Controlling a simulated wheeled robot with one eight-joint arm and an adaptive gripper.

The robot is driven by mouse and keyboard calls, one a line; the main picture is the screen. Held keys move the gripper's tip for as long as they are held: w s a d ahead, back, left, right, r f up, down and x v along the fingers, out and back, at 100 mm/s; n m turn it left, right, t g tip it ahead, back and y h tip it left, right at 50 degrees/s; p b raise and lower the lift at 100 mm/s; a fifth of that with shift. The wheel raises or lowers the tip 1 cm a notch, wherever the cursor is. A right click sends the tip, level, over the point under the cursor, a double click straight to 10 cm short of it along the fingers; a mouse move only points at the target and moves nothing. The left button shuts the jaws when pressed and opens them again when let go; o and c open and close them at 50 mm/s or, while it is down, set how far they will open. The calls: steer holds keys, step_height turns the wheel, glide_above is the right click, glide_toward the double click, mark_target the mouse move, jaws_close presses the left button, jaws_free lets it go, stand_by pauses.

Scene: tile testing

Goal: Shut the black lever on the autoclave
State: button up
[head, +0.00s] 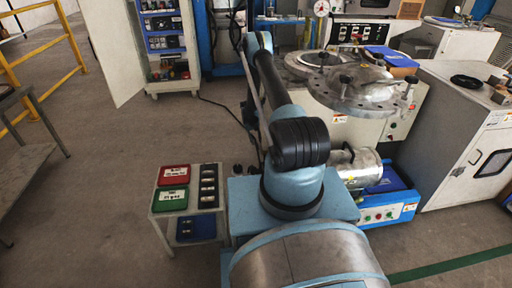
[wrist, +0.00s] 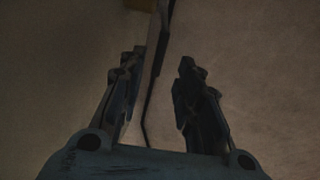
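The autoclave (head: 365,92) is a pale cabinet with a round, bolted metal lid at the right of centre in the head view. Small black-topped fittings (head: 345,80) sit on the lid and its rim; I cannot tell which one is the black lever. In the wrist view my gripper (wrist: 157,62) has its two dark fingers apart with nothing held between them. Behind them is a dim, brownish surface with a thin dark strip (wrist: 151,90) running across it. The wrist view does not show the autoclave clearly. In the head view my gripper is hidden by my arm.
A small stand with red and green boxes (head: 171,199) is left of my base. A white cabinet (head: 470,130) stands at the right, and an open cabinet (head: 165,45) at the back left. A dark cable (head: 225,107) lies on the floor. The left floor is mostly clear.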

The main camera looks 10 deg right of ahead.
steer(key=shift+d+f, duration=0.2)
steer(key=shift+f, duration=0.65)
steer(key=shift+d+f, duration=0.15)
steer(key=shift+f, duration=0.7)
steer(key=shift+d+f, duration=0.2)
steer(key=shift+f, duration=0.65)
steer(key=shift+c, duration=0.5)
